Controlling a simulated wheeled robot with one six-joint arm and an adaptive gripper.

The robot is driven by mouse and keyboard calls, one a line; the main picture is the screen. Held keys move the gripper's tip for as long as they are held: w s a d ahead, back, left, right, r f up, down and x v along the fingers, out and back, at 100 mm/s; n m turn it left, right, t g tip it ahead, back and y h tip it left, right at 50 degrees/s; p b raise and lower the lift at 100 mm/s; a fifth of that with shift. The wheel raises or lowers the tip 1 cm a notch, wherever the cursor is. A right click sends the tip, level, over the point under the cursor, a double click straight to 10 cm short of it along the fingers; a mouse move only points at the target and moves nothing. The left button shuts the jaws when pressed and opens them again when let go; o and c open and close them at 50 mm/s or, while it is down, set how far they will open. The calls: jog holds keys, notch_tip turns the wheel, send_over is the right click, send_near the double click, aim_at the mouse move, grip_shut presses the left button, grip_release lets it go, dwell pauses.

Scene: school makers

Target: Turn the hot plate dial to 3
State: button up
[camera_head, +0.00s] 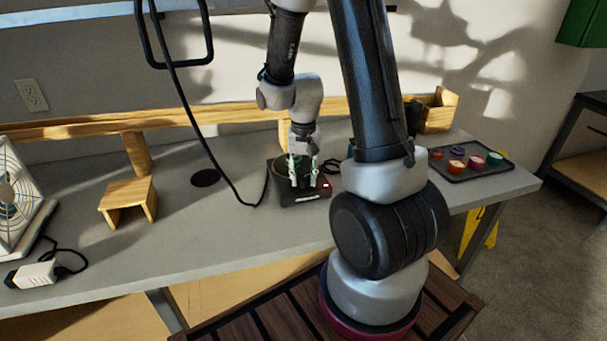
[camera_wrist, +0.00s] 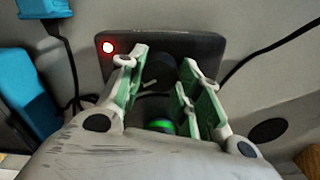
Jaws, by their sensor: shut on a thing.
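The hot plate (camera_head: 299,199) is a low dark box on the grey bench in the head view, with a small red light at its front right. Its dark front face (camera_wrist: 208,47) is in the wrist view, with the lit red lamp (camera_wrist: 108,47) near one corner. My gripper (camera_head: 303,181) points down at the front of the hot plate. In the wrist view its green-padded fingers (camera_wrist: 165,68) stand on both sides of the black dial (camera_wrist: 158,70), shut on it. The fingers partly cover the dial, and I cannot read its mark or any numbers.
A fan (camera_head: 14,205) and a small wooden stand (camera_head: 128,199) are on the left of the bench. A tray (camera_head: 487,170) of small coloured pots lies at the right. A black cable hangs left of the hot plate. The bench front between stand and hot plate is clear.

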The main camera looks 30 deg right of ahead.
aim_at(304, 177)
jog(key=m, duration=1.1)
jog(key=shift+m, duration=0.3)
dwell(0.4)
jog(key=o, duration=1.1)
notch_tip(304, 177, up, 12)
jog(key=shift+r, duration=0.1)
